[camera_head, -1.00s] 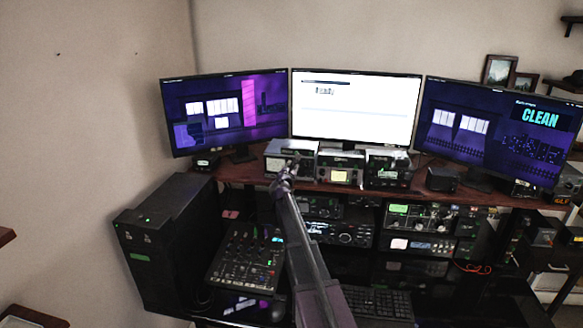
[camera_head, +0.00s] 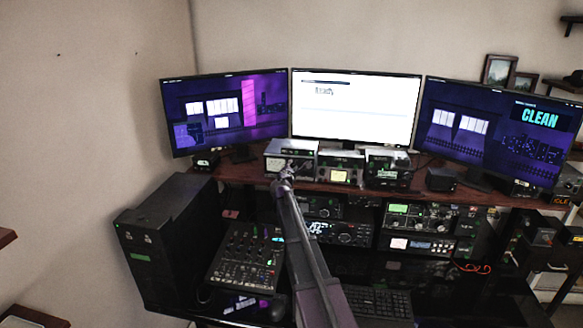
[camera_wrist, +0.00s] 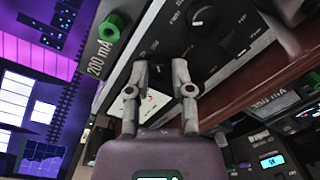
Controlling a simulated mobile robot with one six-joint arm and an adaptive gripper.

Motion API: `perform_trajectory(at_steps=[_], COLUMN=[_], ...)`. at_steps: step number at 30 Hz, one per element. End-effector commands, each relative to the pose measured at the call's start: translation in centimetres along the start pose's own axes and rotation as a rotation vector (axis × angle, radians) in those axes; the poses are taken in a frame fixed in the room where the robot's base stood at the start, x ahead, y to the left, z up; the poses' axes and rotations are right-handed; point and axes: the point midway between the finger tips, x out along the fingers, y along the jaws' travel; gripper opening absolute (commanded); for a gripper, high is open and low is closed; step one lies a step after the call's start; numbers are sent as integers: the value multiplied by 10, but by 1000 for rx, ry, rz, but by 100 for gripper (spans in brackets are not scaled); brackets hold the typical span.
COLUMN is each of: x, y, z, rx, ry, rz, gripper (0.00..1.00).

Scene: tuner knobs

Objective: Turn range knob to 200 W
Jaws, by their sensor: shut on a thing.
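My gripper (camera_head: 287,172) is up against the box's front. In the wrist view, my gripper (camera_wrist: 160,65) has its two fingertips at the box's dark front panel (camera_wrist: 227,38), closed around a small dark knob between them. The knob is mostly hidden, and I cannot read its pointer or scale. A second black knob (camera_wrist: 205,19) with a white pointer mark sits up and right on the same panel, apart from the fingers.
A green knob (camera_wrist: 110,28) and a "200 mA" label (camera_wrist: 100,60) are left of the fingers. Two more boxes, one with a lit meter (camera_head: 341,176), stand right of the meter box. Monitors (camera_head: 355,105) rise behind. A mixer (camera_head: 243,258) and radios (camera_head: 338,233) are below.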

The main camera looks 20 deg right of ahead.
Motion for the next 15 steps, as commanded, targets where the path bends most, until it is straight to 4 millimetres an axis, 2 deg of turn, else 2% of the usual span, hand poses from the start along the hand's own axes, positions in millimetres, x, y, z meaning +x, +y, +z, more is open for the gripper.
perform_trajectory(at_steps=[7, 8, 10, 11, 15], x=[2, 2, 2, 2, 1], y=[2, 2, 2, 2, 1], z=[-1, -1, -1, -1, -1], rx=[-2, -2, -2, -2, -2], ry=[3, 3, 2, 2, 2], rz=[4, 4, 3, 3, 2], gripper=[0, 36, 57, 64, 64])
